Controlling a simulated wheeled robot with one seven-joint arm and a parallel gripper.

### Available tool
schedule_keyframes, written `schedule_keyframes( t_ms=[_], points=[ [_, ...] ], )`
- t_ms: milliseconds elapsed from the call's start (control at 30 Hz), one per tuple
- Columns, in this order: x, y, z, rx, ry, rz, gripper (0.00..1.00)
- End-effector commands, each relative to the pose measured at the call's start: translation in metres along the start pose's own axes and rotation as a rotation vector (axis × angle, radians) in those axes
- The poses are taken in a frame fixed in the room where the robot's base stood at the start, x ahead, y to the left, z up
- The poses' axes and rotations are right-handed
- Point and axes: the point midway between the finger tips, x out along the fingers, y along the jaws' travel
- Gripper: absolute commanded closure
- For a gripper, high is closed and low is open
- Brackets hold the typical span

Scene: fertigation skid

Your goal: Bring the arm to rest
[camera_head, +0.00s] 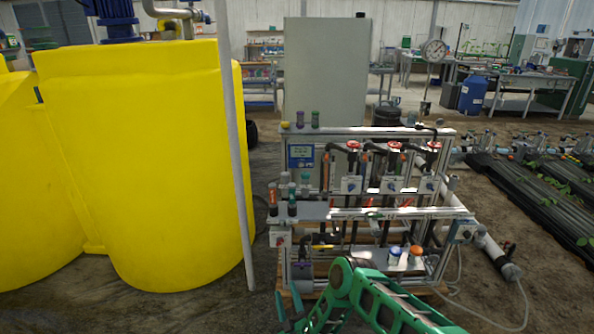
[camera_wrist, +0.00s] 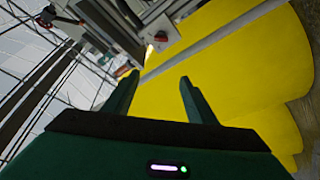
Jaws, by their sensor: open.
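My green arm shows at the bottom centre of the head view, bent in front of the fertigation skid (camera_head: 385,213). My gripper (camera_head: 288,306) is low at the left of the arm, left of the skid's foot. In the wrist view my gripper (camera_wrist: 156,80) has its two green fingers spread apart with nothing between them. Beyond the fingers the wrist view shows the yellow tank (camera_wrist: 235,65), a grey post and part of the skid.
The large yellow tank (camera_head: 140,160) stands left of the skid, with a thin grey post (camera_head: 236,150) beside it. A white pipe (camera_head: 495,257) and a loose cable lie on the floor at the right. Planted rows (camera_head: 530,185) lie further right. A grey cabinet (camera_head: 325,70) stands behind.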

Motion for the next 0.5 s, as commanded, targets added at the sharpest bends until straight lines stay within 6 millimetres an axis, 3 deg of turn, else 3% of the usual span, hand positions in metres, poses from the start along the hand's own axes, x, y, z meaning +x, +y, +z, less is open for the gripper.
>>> schedule_keyframes(
  t_ms=[367, 500],
  points=[
    [0.061, 0.037, 0.004, 0.033, -0.081, -0.071, 0.48],
    [0.095, 0.066, 0.007, 0.049, -0.137, -0.110, 0.48]
  ],
)
